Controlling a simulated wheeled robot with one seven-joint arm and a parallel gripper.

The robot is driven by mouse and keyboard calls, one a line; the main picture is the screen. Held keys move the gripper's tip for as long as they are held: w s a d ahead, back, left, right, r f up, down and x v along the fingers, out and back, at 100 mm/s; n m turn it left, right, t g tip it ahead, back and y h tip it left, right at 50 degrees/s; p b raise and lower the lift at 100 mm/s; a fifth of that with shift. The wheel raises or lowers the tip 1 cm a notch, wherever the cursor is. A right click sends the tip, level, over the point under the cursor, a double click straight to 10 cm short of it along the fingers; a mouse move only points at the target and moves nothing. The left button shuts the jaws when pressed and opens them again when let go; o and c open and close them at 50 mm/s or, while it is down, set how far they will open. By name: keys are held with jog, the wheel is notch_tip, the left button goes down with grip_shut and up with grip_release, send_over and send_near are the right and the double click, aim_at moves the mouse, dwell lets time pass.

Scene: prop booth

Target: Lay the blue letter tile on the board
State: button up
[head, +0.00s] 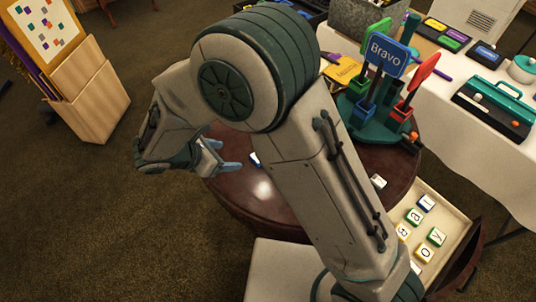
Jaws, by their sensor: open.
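My gripper (224,157) is open and empty, with its pale blue fingers over or near the left edge of the round dark table (238,186). A small blue and white piece (255,158), which looks like a letter tile, lies on that table just right of the fingers. My arm partly hides it, and its letter cannot be read. A blue-edged letter tile (425,202) lies in the open drawer at lower right. A board with coloured squares (44,28) stands at upper left; whether it is the task's board I cannot tell.
Several other letter tiles lie in the pale drawer (459,220). A whitish tile (378,182) is on the round table, right of my arm. A green stand with a blue "Bravo" paddle (386,53) stands behind. A white-clothed table (440,110) is at right. Carpet at left is clear.

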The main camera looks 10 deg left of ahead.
send_near(254, 159)
jog(key=w+d+f, duration=0.2)
jog(key=shift+w, duration=0.25)
jog(key=shift+p+x, duration=0.35)
jog(key=shift+x, duration=2.4)
jog(key=shift+s, duration=0.1)
jog(key=shift+c, duration=0.3)
jog(key=c, duration=1.1)
jog(key=shift+o, duration=0.2)
jog(key=shift+r, duration=0.1)
